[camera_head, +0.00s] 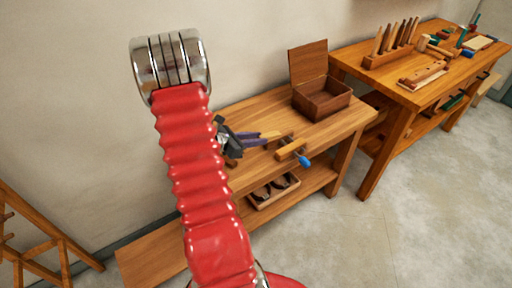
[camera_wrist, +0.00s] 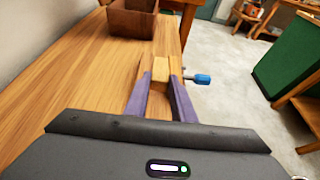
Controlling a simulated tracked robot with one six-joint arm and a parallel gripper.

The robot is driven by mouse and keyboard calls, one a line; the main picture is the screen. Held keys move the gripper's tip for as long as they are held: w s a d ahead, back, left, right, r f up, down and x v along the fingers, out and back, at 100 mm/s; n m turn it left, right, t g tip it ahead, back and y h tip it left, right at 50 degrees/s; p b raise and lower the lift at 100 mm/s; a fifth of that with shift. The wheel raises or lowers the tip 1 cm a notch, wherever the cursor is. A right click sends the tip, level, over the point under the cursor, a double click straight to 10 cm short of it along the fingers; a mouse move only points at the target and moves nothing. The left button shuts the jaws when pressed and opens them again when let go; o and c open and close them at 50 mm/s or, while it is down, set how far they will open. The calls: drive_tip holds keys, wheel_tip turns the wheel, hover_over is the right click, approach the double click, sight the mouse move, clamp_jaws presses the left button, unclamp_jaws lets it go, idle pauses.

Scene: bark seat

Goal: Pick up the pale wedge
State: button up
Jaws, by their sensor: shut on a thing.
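The pale wedge (camera_wrist: 160,70) shows in the wrist view as a light wooden block between the tips of my gripper (camera_wrist: 159,82). The two purple fingers stand on either side of it, shut on it, low over the bench. In the head view my gripper (camera_head: 268,139) reaches right over the bench top from behind my red arm, and the wedge is too small there to tell clearly. I cannot tell whether the wedge still touches the bench.
A wooden vise (camera_head: 290,149) with a blue handle (camera_head: 304,162) sits at the bench's front edge, close to my fingertips. An open wooden box (camera_head: 322,103) stands behind on the workbench (camera_head: 250,181). A second bench (camera_head: 388,88) with tools stands right.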

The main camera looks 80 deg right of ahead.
drive_tip(key=shift+r, duration=0.75)
drive_tip(key=w+a+r+n+t+h, duration=0.2)
drive_tip(key=w+a+n+t, duration=0.15)
drive_tip(key=w, duration=0.75)
drive_tip(key=w+a+r+n+t+h, duration=0.1)
drive_tip(key=w+a+n+t, duration=0.25)
drive_tip(key=w, duration=0.65)
drive_tip(key=w+a+r+n+t, duration=0.3)
drive_tip(key=w+a+n+t, duration=0.25)
drive_tip(key=w+a, duration=0.75)
drive_tip(key=w+a+r+n+t+y, duration=0.1)
drive_tip(key=w+a+n+t+y, duration=0.2)
drive_tip(key=a, duration=0.8)
drive_tip(key=w+a+n+t+y, duration=0.3)
drive_tip(key=w+a+n, duration=0.1)
drive_tip(key=a, duration=0.8)
drive_tip(key=w+a+r+n+t+y, duration=0.1)
drive_tip(key=w+a+n+t+y, duration=0.2)
drive_tip(key=a, duration=0.9)
drive_tip(key=shift+w+r, duration=0.25)
drive_tip(key=shift+r, duration=0.1)
drive_tip(key=shift+a+n, duration=0.1)
drive_tip(key=shift+n, duration=0.15)
